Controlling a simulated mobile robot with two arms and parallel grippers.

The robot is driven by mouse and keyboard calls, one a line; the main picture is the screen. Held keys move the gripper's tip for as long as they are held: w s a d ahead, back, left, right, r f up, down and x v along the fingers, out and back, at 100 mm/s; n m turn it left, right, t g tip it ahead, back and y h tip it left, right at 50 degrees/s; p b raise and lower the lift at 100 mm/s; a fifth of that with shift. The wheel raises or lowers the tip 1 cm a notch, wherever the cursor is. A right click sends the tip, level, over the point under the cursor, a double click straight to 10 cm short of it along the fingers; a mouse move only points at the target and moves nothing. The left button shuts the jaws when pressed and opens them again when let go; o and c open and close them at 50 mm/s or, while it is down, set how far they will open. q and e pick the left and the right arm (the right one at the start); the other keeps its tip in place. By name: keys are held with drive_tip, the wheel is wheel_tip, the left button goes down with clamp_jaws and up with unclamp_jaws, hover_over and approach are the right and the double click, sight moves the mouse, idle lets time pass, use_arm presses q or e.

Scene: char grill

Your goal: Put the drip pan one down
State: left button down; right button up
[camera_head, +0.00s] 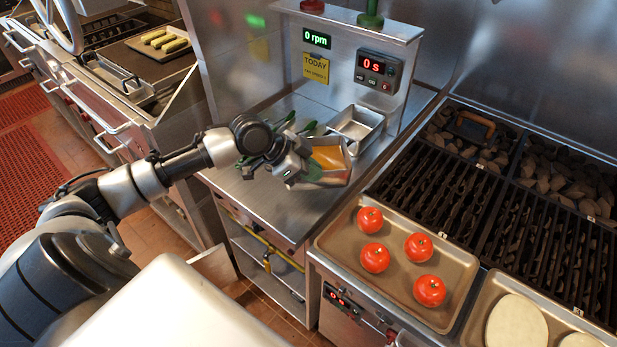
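A small metal drip pan (337,178) with orange-brown contents is at the end of my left arm, over the steel counter (262,208). My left gripper (305,165) is at the pan's left side and appears shut on its wall. The pan looks tilted and seems raised a little above the counter; its underside is hidden. A second metal pan (369,116), which looks empty, stands just behind it on the counter. My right gripper is not in view.
Green objects (284,121) lie behind my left wrist. A control panel (378,71) rises at the counter's back. A tray (450,259) with several tomatoes and the char grill (440,182) are at right. The counter's front left is clear.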

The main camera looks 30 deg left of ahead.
sight(308, 182)
use_arm(q)
drive_tip(key=shift+w+a+f, duration=0.25)
drive_tip(key=shift+a, duration=0.15)
drive_tip(key=shift+w+a+f, duration=0.2)
drive_tip(key=shift+a, duration=0.2)
drive_tip(key=shift+f+p, duration=0.7)
drive_tip(key=shift+f, duration=1.3)
drive_tip(key=c, duration=1.8)
unclamp_jaws()
drive_tip(key=shift+f, duration=0.25)
drive_tip(key=o, duration=0.5)
drive_tip(key=shift+c, duration=0.2)
drive_tip(key=shift+r, duration=0.1)
